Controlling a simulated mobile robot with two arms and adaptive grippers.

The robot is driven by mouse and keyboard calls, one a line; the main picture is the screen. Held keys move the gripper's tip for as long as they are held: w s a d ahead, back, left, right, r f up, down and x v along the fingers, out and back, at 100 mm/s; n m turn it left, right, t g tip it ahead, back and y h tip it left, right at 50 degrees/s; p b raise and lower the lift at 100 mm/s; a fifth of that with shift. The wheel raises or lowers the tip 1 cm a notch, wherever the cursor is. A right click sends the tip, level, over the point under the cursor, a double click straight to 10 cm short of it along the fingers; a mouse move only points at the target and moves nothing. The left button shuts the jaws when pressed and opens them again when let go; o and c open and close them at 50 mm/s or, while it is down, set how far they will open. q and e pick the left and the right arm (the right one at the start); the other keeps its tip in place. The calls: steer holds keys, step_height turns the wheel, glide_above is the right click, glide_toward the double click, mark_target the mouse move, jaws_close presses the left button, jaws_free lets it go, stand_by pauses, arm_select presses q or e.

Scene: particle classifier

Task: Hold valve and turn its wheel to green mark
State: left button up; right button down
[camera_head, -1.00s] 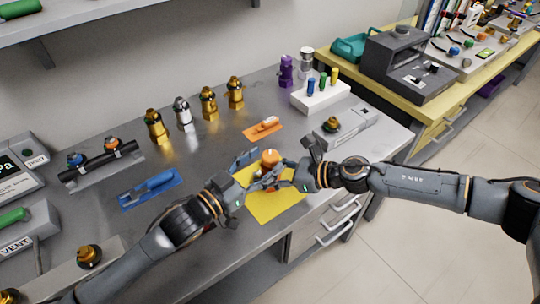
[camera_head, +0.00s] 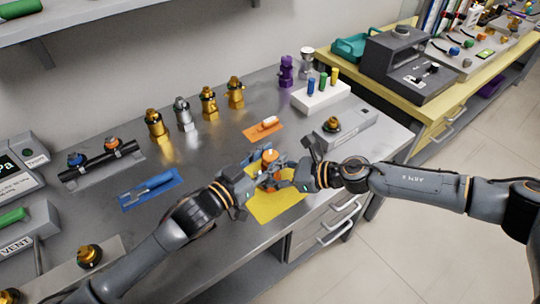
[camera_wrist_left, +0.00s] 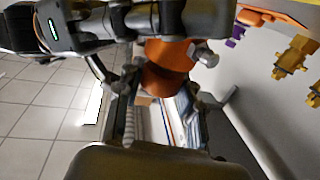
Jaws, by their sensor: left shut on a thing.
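The orange valve (camera_head: 269,156) is upright above the yellow mat (camera_head: 280,208), between my two grippers. In the left wrist view its orange body (camera_wrist_left: 170,65) fills the upper middle. My left gripper (camera_head: 264,178) is shut on the valve from the left. My right gripper (camera_head: 284,178) reaches in from the right at the valve's side; its fingers are partly hidden, so I cannot tell how far they are closed. I cannot make out a green mark on the valve.
A blue tool (camera_head: 150,187) lies at left. Several brass and silver fittings (camera_head: 183,115) stand at the back. A grey box with a brass knob (camera_head: 345,130) is at right. The table's front edge is close.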

arm_select(q)
steer(key=shift+s+d+n+t+y, duration=0.15)
steer(key=shift+d+n+t+y, duration=0.1)
steer(key=shift+n+t+y, duration=0.2)
arm_select(e)
steer(key=shift+s+f, duration=0.2)
steer(key=shift+f, duration=0.15)
arm_select(q)
steer(key=shift+n+t+y, duration=0.75)
steer(key=shift+n+y, duration=0.1)
steer(key=shift+y, duration=0.4)
steer(key=shift+a, duration=0.1)
steer(key=o, duration=1.2)
arm_select(e)
steer(key=shift+d, duration=0.1)
arm_select(q)
steer(key=shift+a, duration=0.1)
steer(key=v, duration=1.2)
